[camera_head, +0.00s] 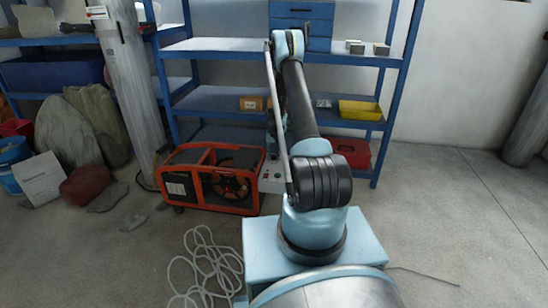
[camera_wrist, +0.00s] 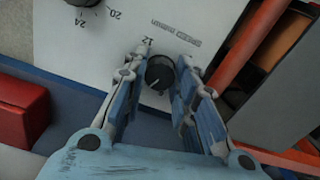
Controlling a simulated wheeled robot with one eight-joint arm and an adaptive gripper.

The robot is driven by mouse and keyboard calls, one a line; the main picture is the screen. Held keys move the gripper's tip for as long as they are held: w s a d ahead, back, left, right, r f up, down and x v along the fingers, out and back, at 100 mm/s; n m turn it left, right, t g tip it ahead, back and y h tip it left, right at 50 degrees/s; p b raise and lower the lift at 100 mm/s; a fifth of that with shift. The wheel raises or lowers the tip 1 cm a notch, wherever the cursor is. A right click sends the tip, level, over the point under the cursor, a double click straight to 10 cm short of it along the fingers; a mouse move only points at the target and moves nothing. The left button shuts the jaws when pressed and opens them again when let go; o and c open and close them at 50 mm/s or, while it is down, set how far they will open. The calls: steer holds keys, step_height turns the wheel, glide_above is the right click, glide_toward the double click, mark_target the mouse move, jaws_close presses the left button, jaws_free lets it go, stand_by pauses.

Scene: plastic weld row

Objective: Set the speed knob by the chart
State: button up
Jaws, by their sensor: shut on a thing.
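In the wrist view, a dark round knob (camera_wrist: 159,74) sits on a white panel (camera_wrist: 120,30) with "12", "20", "24" and upside-down lettering that reads like "speed m/min". A pale mark shows on the knob's lower-left part in the picture. My gripper (camera_wrist: 161,67) is shut on this knob, one finger on each side. In the head view, the white panel (camera_head: 271,185) is partly hidden behind my arm, beside an orange-framed machine (camera_head: 212,180). A white sheet (camera_head: 40,178) leans at the left; its print is too small to read.
A second knob (camera_wrist: 82,3) is cut off at the wrist view's top edge. A red block (camera_wrist: 20,112) lies left of my fingers. Blue shelving (camera_head: 225,102) stands behind the machine. A loose cable (camera_head: 208,262) lies on the floor.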

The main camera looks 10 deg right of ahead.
mark_target(274, 156)
steer(key=shift+m, duration=0.4)
steer(key=o, duration=1.1)
steer(key=shift+r, duration=0.1)
step_height(274, 156, up, 12)
steer(key=shift+f, duration=0.15)
